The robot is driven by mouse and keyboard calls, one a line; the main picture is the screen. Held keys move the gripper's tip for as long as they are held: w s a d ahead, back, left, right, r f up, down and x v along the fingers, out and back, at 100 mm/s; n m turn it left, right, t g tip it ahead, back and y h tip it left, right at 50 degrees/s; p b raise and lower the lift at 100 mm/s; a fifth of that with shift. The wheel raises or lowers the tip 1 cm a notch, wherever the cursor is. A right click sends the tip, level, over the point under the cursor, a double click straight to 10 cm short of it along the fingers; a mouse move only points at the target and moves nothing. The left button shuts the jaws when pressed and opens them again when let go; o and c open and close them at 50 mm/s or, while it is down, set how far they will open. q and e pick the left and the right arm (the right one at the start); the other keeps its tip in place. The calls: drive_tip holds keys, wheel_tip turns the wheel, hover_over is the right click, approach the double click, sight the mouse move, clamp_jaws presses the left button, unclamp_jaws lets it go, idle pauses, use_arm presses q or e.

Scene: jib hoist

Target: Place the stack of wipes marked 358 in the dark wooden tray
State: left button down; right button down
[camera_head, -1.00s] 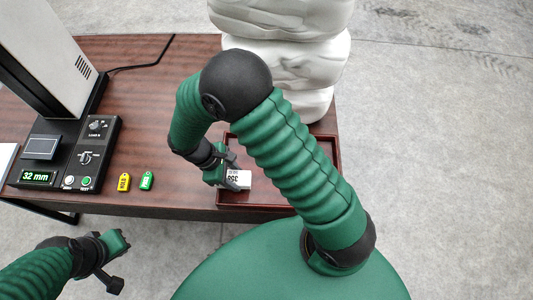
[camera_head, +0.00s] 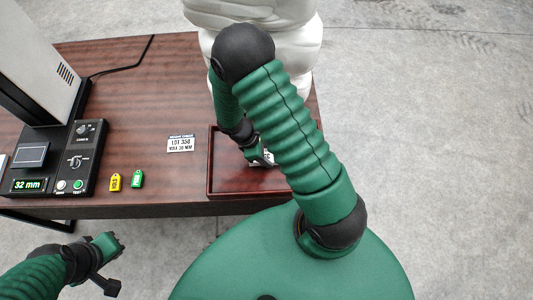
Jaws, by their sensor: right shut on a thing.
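The dark wooden tray (camera_head: 211,165) is at the front right of the table. My right gripper (camera_head: 264,160) is over the tray's inside, shut on the stack of wipes (camera_head: 269,163). Only a small white part of the stack shows, as my right arm hides most of it. I cannot tell whether the stack touches the tray floor.
A device (camera_head: 75,160) with a display reading 32 mm stands at the table's left. A yellow tag (camera_head: 115,182) and a green tag (camera_head: 137,179) lie beside it. The table's middle is clear.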

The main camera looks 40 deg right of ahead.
drive_tip(key=shift+d+f, duration=0.1)
drive_tip(key=shift+f, duration=0.05)
drive_tip(key=c, duration=1.1)
unclamp_jaws()
drive_tip(key=shift+d, duration=0.1)
drive_tip(key=o, duration=0.4)
drive_tip(key=shift+d, duration=0.2)
drive_tip(key=shift+a, duration=0.15)
